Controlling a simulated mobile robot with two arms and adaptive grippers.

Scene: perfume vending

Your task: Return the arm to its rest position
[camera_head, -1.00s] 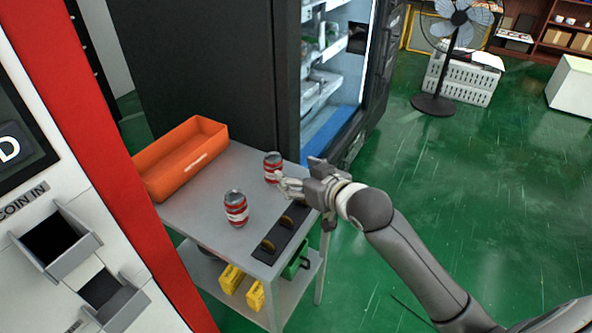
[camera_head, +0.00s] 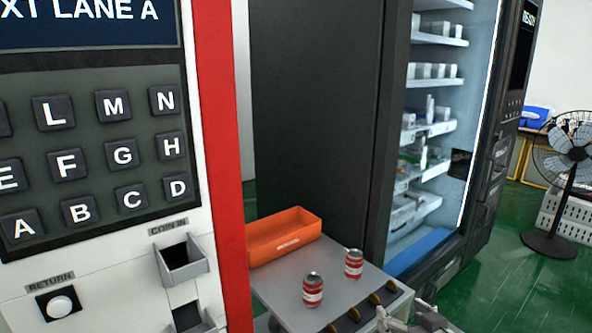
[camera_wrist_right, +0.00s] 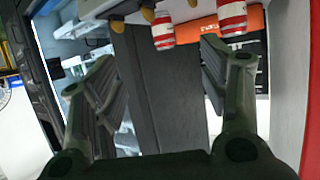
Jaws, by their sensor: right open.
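My right gripper (camera_head: 412,320) is at the bottom edge of the head view, partly cut off, just past the front right of the grey table. In the right wrist view its two fingers (camera_wrist_right: 160,85) stand wide apart with nothing between them. Most of my right arm is out of the picture. My left gripper is not in view.
Two red-and-white cans (camera_head: 313,289) and (camera_head: 353,264) stand upright on the grey table (camera_head: 345,293), near a black strip with round coins (camera_head: 374,299). An orange bin (camera_head: 284,237) sits at the back. An open lit cabinet (camera_head: 425,150), a keypad machine (camera_head: 95,150) and a fan (camera_head: 575,150) stand around.

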